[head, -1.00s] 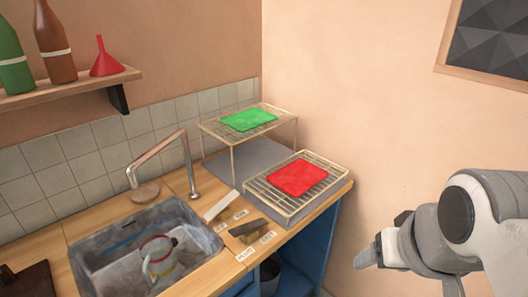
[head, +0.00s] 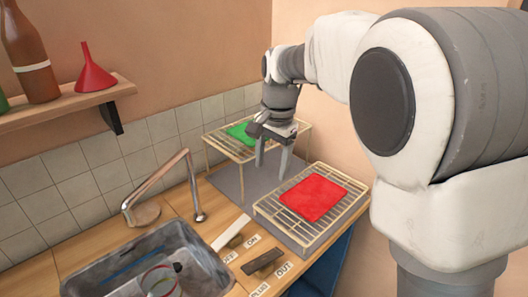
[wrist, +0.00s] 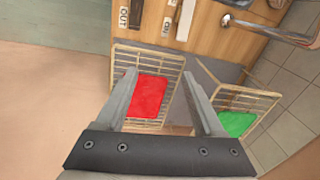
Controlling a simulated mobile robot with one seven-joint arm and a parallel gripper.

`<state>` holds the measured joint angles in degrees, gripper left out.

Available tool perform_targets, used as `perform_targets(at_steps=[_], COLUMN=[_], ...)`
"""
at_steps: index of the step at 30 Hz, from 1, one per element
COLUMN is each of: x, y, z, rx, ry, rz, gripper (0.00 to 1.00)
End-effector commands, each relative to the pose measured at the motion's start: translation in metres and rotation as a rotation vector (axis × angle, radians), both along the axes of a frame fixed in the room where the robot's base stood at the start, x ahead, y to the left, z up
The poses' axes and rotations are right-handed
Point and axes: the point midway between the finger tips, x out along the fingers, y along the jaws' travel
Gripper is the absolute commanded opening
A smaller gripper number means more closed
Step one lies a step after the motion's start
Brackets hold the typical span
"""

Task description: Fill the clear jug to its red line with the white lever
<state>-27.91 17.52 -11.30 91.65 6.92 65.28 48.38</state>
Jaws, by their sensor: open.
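The clear jug (head: 160,283) stands in the grey sink, cut off by the bottom edge of the head view. A red ring shows near its top; its water level cannot be made out. The white lever (head: 233,233) lies on the counter by the OFF and ON labels, right of the tap (head: 197,205). The white lever also shows at the top of the wrist view (wrist: 185,20). My gripper (head: 271,166) is open and empty, pointing down near the wire racks, beyond the white lever. Its fingers are spread in the wrist view (wrist: 158,82).
A dark lever (head: 262,263) lies by the PLUG and OUT labels. A low wire rack (head: 272,209) holds a red cloth (head: 313,197). A taller wire rack (head: 207,150) holds a green cloth (head: 238,133). The sink (head: 205,252) is at front left.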

Motion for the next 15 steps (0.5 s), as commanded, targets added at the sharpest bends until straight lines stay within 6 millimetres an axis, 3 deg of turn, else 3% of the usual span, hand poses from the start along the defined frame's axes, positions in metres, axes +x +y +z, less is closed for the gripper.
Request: perform_targets(at_steps=[1,6,10,15], x=[0.009,0.027,0.033,0.036], y=[0.016,0.056,0.074,0.082], z=[-0.011,-0.042,-0.057,-0.068], rx=[-0.014,-0.047,-0.066,-0.075], ry=[0.023,0.068,0.084,0.092], rz=[-0.019,-0.091,-0.124,-0.141], gripper=[0.7,0.7,0.7,0.7])
